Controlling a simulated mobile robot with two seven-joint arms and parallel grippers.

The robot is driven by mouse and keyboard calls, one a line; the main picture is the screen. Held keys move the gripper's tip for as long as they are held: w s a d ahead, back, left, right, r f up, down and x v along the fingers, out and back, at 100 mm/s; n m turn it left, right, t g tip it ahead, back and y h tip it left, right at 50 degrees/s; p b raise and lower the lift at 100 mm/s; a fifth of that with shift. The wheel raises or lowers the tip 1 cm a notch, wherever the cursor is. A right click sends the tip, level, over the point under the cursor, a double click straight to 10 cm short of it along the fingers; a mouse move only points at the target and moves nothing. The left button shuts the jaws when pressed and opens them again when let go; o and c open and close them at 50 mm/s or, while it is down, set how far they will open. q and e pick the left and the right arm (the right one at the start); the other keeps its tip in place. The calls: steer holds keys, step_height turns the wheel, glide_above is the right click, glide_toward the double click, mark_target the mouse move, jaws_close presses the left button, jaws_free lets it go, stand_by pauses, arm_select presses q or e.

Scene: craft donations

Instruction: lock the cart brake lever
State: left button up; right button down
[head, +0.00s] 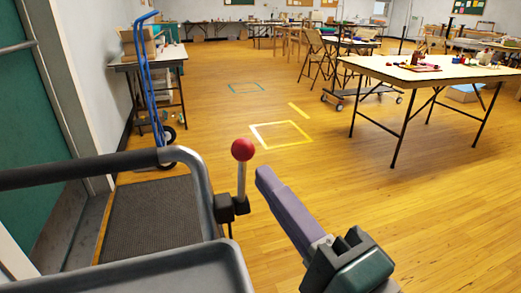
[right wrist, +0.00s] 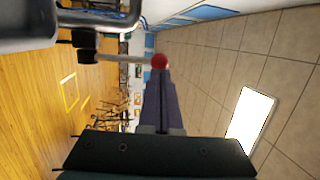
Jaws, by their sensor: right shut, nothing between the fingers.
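The cart brake lever (head: 241,180) is a metal rod with a red ball knob (head: 242,149), standing upright from a dark bracket (head: 231,208) at the cart's corner. My right gripper (head: 262,178) is shut and empty, its purple fingers pointing at the lever from the right. In the head view a small gap shows between the fingertips and the rod. In the right wrist view the red knob (right wrist: 160,61) sits just beyond the fingertips (right wrist: 162,75); I cannot tell the depth between them there. My left gripper is not in view.
The grey cart (head: 190,270) with its dark handle rail (head: 80,168) fills the lower left. A blue hand truck (head: 146,85) stands by a side table at the left wall. A folding table (head: 430,68) is at the right. The wooden floor ahead is open, with taped squares (head: 281,134).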

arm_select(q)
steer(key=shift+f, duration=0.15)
arm_select(e)
steer(key=shift+x, duration=1.35)
